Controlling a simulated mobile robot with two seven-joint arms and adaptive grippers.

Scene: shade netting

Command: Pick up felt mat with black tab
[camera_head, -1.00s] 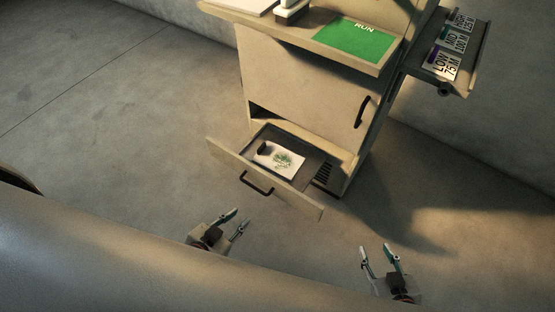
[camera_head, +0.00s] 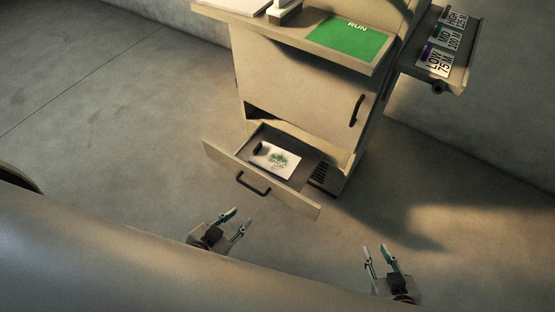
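A white felt mat (camera_head: 281,159) with a green print lies in the open bottom drawer (camera_head: 232,167) of the cabinet. A small black tab (camera_head: 258,147) shows at its left corner. My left gripper (camera_head: 237,222) is open and empty, in front of the drawer and below it in the picture. My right gripper (camera_head: 378,252) is open and empty, to the right and farther from the drawer. Neither gripper touches the mat or the drawer.
The drawer has a black handle (camera_head: 253,184) on its front. Above it is a cabinet door (camera_head: 298,93) with a black handle. A green RUN mat (camera_head: 348,40) lies on the top. A side shelf with labelled cards (camera_head: 436,60) stands at right. The floor in front is clear.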

